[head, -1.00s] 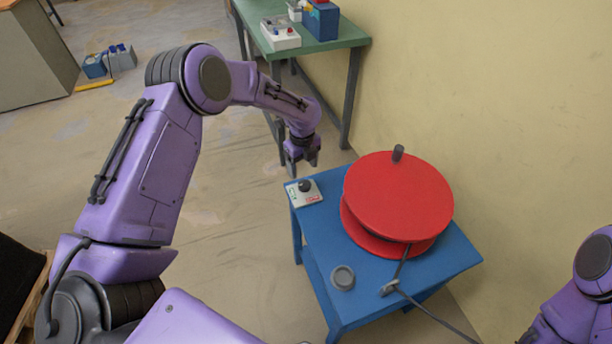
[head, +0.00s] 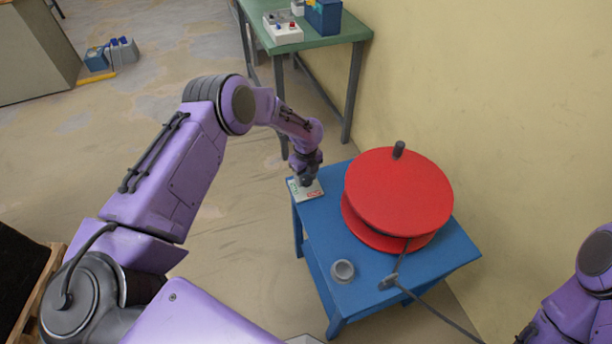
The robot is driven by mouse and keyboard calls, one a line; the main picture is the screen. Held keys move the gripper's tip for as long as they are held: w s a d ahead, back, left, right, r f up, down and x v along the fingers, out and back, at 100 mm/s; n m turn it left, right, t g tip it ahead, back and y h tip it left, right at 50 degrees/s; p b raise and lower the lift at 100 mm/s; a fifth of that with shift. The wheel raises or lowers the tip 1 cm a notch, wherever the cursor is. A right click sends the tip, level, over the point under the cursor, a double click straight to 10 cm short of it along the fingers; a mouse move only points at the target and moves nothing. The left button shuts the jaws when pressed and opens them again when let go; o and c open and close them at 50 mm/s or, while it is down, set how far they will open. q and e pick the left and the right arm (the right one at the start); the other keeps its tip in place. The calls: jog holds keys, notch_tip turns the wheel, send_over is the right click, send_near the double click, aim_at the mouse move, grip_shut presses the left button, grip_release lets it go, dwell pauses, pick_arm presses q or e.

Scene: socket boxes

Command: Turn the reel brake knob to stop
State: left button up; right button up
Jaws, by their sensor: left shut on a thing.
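The brake knob's light plate (head: 312,191) sits at the back left corner of the blue table (head: 328,232). It has small green and red markings. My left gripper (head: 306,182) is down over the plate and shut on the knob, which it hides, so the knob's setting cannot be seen. The red reel (head: 398,195) stands on the table to the right of the plate, with a dark handle (head: 398,149) on top. My right arm shows at the right edge, but its gripper is out of view.
A grey round cup-like part (head: 343,271) and a grey cable guide (head: 388,283) with a dark cable sit at the table's front. A green table (head: 335,30) with boxes stands behind. The yellow wall (head: 510,110) is close on the right.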

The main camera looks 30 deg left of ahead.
pick_arm(q)
jog(key=shift+n, duration=0.4)
jog(key=n+b, duration=0.1)
jog(key=n, duration=0.1)
jog(key=shift+n, duration=0.3)
jog(key=n+b, duration=0.1)
jog(key=n, duration=0.3)
jog(key=shift+n, duration=0.3)
jog(key=n, duration=0.5)
jog(key=shift+n, duration=2.5)
jog(key=o, duration=1.1)
jog(key=shift+s, duration=0.1)
jog(key=shift+c, duration=0.2)
